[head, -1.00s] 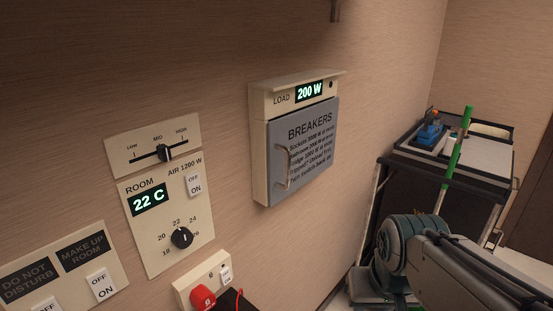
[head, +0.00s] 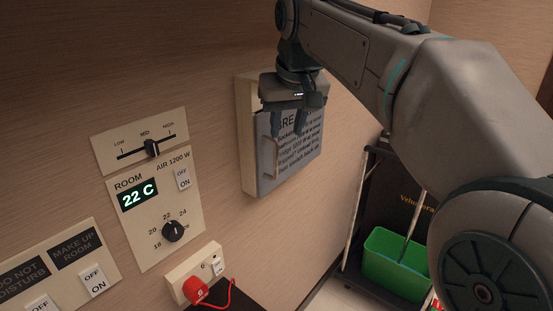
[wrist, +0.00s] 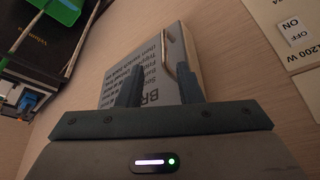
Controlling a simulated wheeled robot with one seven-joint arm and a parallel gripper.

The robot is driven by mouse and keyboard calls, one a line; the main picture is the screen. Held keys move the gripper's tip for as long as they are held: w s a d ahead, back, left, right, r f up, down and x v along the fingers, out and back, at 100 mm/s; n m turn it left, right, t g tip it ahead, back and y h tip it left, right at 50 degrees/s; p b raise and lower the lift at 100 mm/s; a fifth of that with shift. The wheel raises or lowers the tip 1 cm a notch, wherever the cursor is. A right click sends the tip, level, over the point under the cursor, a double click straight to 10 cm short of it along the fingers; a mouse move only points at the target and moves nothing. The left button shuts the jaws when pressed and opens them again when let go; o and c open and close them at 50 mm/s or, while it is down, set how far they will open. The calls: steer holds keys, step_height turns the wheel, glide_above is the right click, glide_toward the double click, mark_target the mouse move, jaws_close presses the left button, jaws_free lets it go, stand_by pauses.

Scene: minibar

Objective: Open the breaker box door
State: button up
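The breaker box (head: 246,150) is a cream wall box with a grey door (head: 288,160) lettered in black. The door looks shut. A curved metal handle (head: 273,145) stands on its left side. My gripper (head: 287,133) is in front of the door's upper part, with its fingers pointing down and the handle just below and beside the left finger. In the wrist view the two fingers (wrist: 158,85) are apart with nothing between them, and the handle (wrist: 187,82) lies just beyond the right finger. My gripper and arm hide the box's top and load display.
A thermostat panel (head: 155,220), a slider panel (head: 141,141) and switches lie on the wall to the left. A red plug (head: 196,290) sits in a socket below. A cart with a green bucket (head: 395,263) stands at the right.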

mark_target(276, 158)
steer(key=x, duration=0.8)
steer(key=w+a+x, duration=0.1)
steer(key=x, duration=0.4)
steer(key=shift+r, duration=0.2)
steer(key=shift+s, duration=0.1)
jaws_close()
